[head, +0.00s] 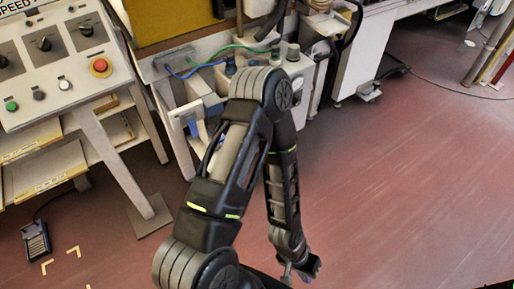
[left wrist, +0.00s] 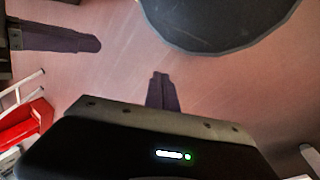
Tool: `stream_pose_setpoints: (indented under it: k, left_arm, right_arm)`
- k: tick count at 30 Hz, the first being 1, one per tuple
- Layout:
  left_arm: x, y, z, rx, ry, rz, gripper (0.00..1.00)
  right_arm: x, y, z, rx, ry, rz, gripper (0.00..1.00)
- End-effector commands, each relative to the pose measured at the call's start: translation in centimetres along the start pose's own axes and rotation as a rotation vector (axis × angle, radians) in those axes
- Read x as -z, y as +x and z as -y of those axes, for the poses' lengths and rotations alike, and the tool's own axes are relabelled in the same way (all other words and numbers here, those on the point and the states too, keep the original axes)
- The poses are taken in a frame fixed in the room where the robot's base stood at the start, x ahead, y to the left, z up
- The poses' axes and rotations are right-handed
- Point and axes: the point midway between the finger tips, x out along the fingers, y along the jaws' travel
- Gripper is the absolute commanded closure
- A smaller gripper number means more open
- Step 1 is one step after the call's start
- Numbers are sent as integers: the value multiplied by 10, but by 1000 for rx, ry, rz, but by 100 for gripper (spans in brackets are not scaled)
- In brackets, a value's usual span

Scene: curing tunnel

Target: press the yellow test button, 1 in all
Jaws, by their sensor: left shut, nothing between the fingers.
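A sloped control panel (head: 60,68) stands at the left in the head view. It carries a green button (head: 11,105), a black button (head: 38,95), a pale button (head: 64,84) and a red mushroom button (head: 100,66) on a yellow ring. I cannot make out a separate yellow test button in either view. My left gripper (head: 300,270) hangs low over the floor at the bottom middle, well right of the panel and apart from it. It is shut and empty; its fingers (left wrist: 162,92) show in the left wrist view.
Black rotary knobs (head: 44,43) sit higher on the panel. A shelf with yellow-edged boards (head: 50,170) stands below it. A foot pedal (head: 36,241) lies on the floor near yellow corner marks. A machine with hoses (head: 230,60) stands behind my arm. The red floor (head: 420,180) at right is clear.

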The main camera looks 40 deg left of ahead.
Motion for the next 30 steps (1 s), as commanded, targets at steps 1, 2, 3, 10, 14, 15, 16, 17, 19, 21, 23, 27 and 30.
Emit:
stream_pose_setpoints:
  k: [1,2,3,10,14,15,16,17,19,21,23,27,30]
  left_arm:
    - [0,0,0,0,0,0,100]
    - [0,0,0,0,0,0,100]
    - [0,0,0,0,0,0,100]
    - [15,19,21,35,10,-40,100]
    - [41,47,57,102,34,-109,100]
    - [53,57,72,131,45,-140,100]
    - [62,64,84,156,55,-164,100]
    - [73,72,98,183,69,-190,100]
    - [100,88,132,256,104,-259,100]
    - [130,100,169,340,151,-333,100]
    - [158,107,201,420,199,-400,100]
    - [228,107,272,628,337,-565,100]
    - [281,93,310,790,457,-685,100]
  right_arm:
    - [0,0,0,0,0,0,100]
    - [0,0,0,0,0,0,100]
    - [0,0,0,0,0,0,100]
    - [0,15,-6,0,0,1,100]
    - [0,38,-15,0,0,0,100]
    - [0,46,-18,0,0,0,100]
    - [0,54,-21,0,0,0,100]
    - [-1,61,-24,0,0,0,100]
    - [-1,80,-32,0,1,0,100]
    - [-1,101,-40,-1,1,0,100]
    - [-1,118,-46,-1,1,0,100]
    - [-1,162,-64,-1,1,-1,100]
    - [-1,193,-76,-1,2,-2,100]
